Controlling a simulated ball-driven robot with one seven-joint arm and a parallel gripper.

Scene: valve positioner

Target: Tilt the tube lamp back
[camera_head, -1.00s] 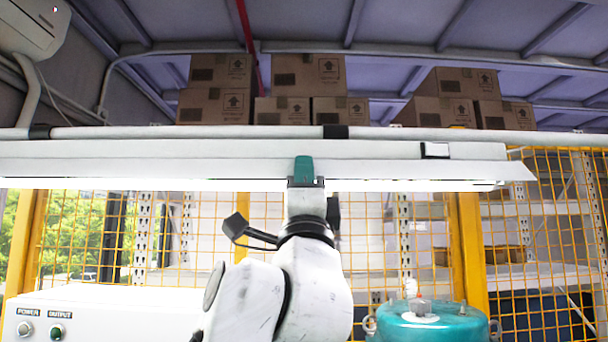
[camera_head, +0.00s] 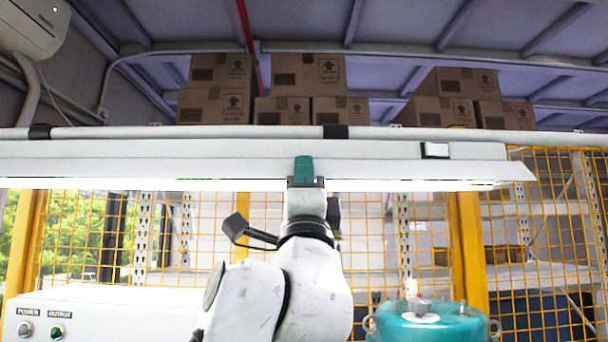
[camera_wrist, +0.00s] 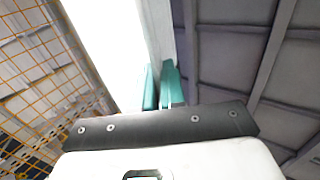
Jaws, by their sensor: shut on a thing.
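The tube lamp (camera_head: 400,168) is a long white fixture running across the head view, with its glowing underside along the lower edge. In the wrist view the lamp (camera_wrist: 110,40) shows as a bright white panel running up from my fingers. My gripper (camera_head: 303,168) has teal fingers and is at the lamp's front edge, near the middle of its length. In the wrist view my gripper (camera_wrist: 161,85) has its two teal fingers close together on the lamp's edge. The exact contact is partly hidden by the fingers.
A white pipe (camera_head: 200,132) runs just above the lamp. Cardboard boxes (camera_head: 300,90) are stacked behind it. A yellow mesh fence (camera_head: 550,230) stands behind. A white box with knobs (camera_head: 110,310) is at lower left and a teal tank (camera_head: 435,325) at lower right.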

